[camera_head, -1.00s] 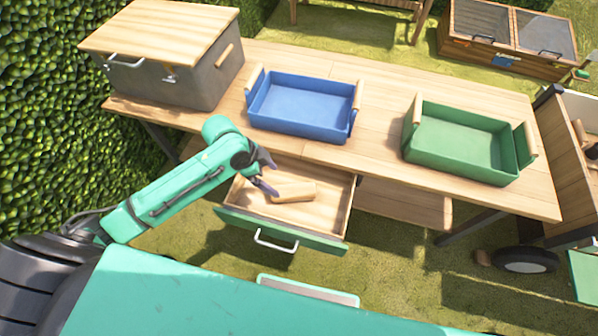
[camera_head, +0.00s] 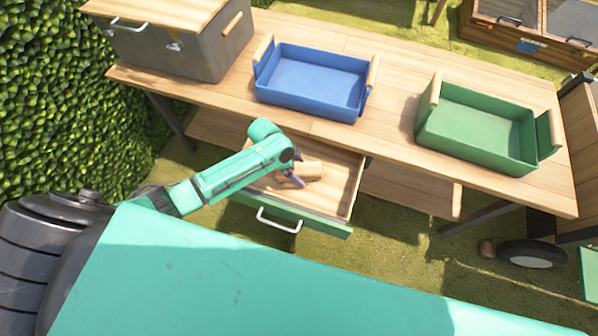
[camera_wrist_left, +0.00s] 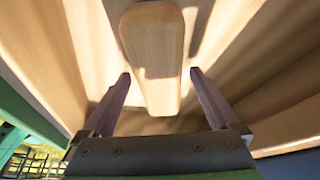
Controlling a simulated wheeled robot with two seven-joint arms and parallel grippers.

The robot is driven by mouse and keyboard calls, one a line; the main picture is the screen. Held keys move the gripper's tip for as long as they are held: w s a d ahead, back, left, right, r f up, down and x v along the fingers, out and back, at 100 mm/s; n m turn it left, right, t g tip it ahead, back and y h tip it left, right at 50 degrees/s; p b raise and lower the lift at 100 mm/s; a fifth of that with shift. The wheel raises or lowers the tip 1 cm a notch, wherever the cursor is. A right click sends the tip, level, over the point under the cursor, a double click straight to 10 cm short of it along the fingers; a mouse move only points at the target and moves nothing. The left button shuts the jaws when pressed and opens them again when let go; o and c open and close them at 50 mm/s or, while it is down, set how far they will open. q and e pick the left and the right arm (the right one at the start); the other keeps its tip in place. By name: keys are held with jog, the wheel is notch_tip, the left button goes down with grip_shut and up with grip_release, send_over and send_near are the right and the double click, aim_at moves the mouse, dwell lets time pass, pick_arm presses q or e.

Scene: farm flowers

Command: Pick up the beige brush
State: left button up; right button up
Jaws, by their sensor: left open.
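The beige brush (camera_head: 308,170) lies in the open wooden drawer (camera_head: 335,192) under the table. My left gripper (camera_head: 294,182) is inside the drawer area at the brush's near-left end and partly hides it. In the left wrist view, the brush (camera_wrist_left: 153,45) shows as a wide beige block with a narrower part pointing toward the jaws. My left gripper (camera_wrist_left: 164,85) is open, with one finger on each side of that narrower part and a gap on both sides. My right gripper is not in view.
A blue tray (camera_head: 262,84) and a green tray (camera_head: 440,140) stand on the wooden table (camera_head: 385,110). A grey box with a wooden lid (camera_head: 205,55) stands at the table's left end. The table edge runs just behind the drawer. A hedge (camera_head: 50,110) rises at left.

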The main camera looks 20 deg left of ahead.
aim_at(299, 169)
pick_arm(q)
jog(key=shift+r, duration=0.1)
grip_shut()
notch_tip(299, 169, up, 20)
jog(key=p, duration=0.3)
